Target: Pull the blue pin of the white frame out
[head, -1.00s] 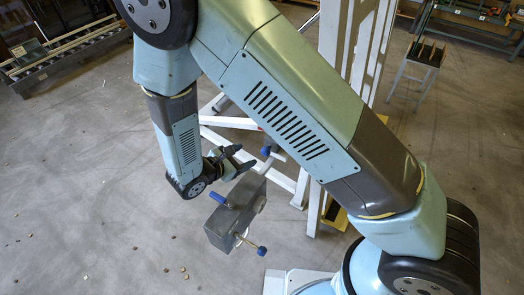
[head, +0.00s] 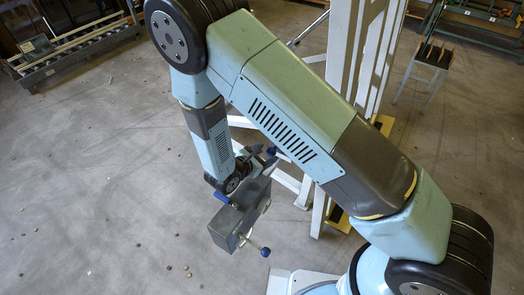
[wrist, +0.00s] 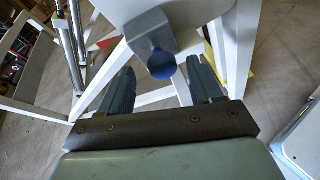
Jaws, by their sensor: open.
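The white frame (head: 340,90) stands upright behind my arm, partly hidden by it. The blue pin (wrist: 162,65) shows in the wrist view as a round blue knob end, at a grey bracket (wrist: 149,30) on the frame. My gripper is open and empty in the wrist view (wrist: 161,68). Its two dark fingers point at the frame, with the knob appearing between them and a gap on each side. I cannot tell whether the fingertips reach past the knob.
A grey block (head: 231,228) with blue-ended handles stands just below my gripper in the head view. White braces of the frame (head: 287,180) run beside the gripper. The floor at left is mostly clear, with small scattered bits.

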